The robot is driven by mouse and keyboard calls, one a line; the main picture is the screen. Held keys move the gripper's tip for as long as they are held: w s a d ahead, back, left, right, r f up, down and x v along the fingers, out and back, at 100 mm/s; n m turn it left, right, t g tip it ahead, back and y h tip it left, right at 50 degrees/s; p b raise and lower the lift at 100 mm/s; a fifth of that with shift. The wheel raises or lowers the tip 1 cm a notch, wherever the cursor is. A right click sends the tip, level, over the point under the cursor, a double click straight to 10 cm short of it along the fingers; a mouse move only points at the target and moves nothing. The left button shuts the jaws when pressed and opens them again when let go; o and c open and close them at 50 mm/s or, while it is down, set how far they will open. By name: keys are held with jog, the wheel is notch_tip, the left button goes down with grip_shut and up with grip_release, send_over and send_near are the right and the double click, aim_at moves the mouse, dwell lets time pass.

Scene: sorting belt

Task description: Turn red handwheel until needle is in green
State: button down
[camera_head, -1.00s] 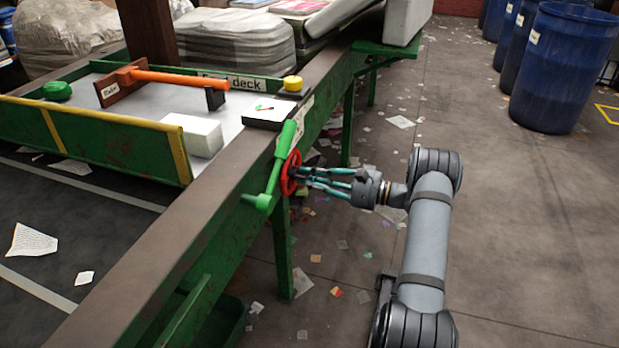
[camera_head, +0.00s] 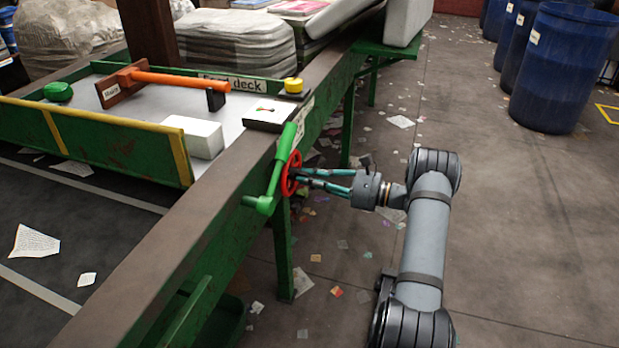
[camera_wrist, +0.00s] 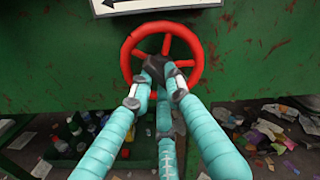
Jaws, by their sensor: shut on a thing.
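The red handwheel (camera_head: 291,173) is mounted upright on the outer side of the green belt frame. It also shows in the wrist view (camera_wrist: 128,52), with several spokes. The gauge (camera_head: 270,113) is a white-faced box on the rail above the wheel. Its face has a small coloured arc with green and red, but the needle is too small to read.
A green lever (camera_head: 274,172) stands just left of the wheel. A yellow button (camera_head: 293,86) sits behind the gauge. An orange-handled lever (camera_head: 180,79) and a white block (camera_head: 202,137) are on the deck. Blue barrels (camera_head: 558,66) stand far right, with open floor between.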

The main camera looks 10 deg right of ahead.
jog(key=shift+m, duration=0.3)
jog(key=c, duration=1.7)
grip_release()
jog(key=shift+c, duration=0.2)
jog(key=shift+o, duration=0.4)
jog(key=shift+d, duration=0.1)
jog(key=v, duration=1.2)
